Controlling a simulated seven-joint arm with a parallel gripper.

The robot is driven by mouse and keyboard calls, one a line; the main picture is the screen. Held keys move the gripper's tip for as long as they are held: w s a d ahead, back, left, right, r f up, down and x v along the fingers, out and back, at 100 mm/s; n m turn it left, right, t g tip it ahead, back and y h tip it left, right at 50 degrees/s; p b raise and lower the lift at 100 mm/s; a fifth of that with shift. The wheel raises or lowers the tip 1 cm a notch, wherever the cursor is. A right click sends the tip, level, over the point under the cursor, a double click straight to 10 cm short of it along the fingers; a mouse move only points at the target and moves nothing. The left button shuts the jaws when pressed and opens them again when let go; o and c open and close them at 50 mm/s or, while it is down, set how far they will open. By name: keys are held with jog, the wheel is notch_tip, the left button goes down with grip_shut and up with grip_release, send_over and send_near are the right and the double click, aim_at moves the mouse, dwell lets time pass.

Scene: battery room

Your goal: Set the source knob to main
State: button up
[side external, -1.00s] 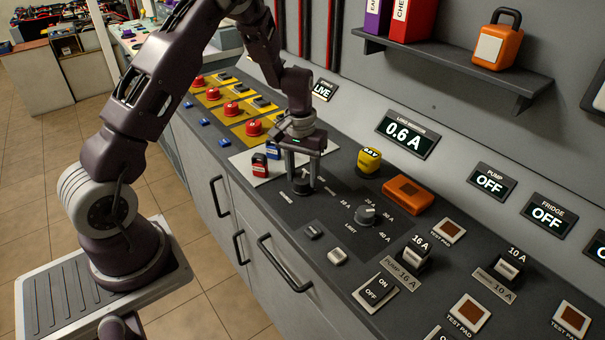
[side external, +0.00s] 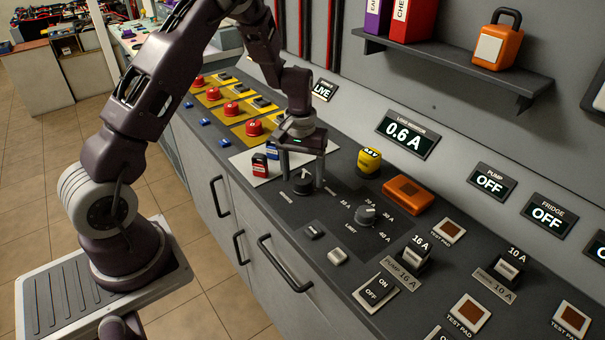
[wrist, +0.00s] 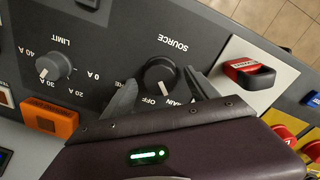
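The source knob (wrist: 160,76) is a round black knob on the dark panel, below the word SOURCE in the wrist view. A white mark on it points toward the label side, near OFF and the partly hidden MAIN label; I cannot tell exactly which it meets. The knob also shows in the side view (side external: 303,186). My gripper (wrist: 160,95) is open and empty. Its fingers are spread on either side of the knob, with a gap to each in view. In the side view my gripper (side external: 301,180) stands just over the knob.
A red padlock-like piece (wrist: 250,74) sits on a pale plate close to one finger. Breaker switches and test pads fill the panel's right.

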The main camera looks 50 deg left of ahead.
jog(key=shift+r, duration=0.1)
notch_tip(320, 180, up, 7)
jog(key=shift+a+f, duration=0.1)
jog(key=shift+f, duration=0.05)
jog(key=shift+s+d+r, duration=0.1)
jog(key=shift+d+r, duration=0.1)
jog(key=shift+r, duration=0.25)
notch_tip(320, 180, up, 8)
jog(key=m+t, duration=0.1)
jog(key=m, duration=0.1)
send_over(302, 178)
jog(key=s+d, duration=0.4)
jog(key=s+d+r+t, duration=0.1)
jog(key=s+d+r, duration=0.3)
jog(key=r, duration=0.1)
jog(key=s+d+r+m+t, duration=0.1)
jog(key=s+d+r+m, duration=0.1)
jog(key=s, duration=0.6)
jog(key=s+d+r+m+t, duration=0.2)
jog(key=s+m, duration=0.1)
jog(key=s, duration=0.6)
jog(key=shift+s+d, duration=0.15)
jog(key=shift+s, duration=0.15)
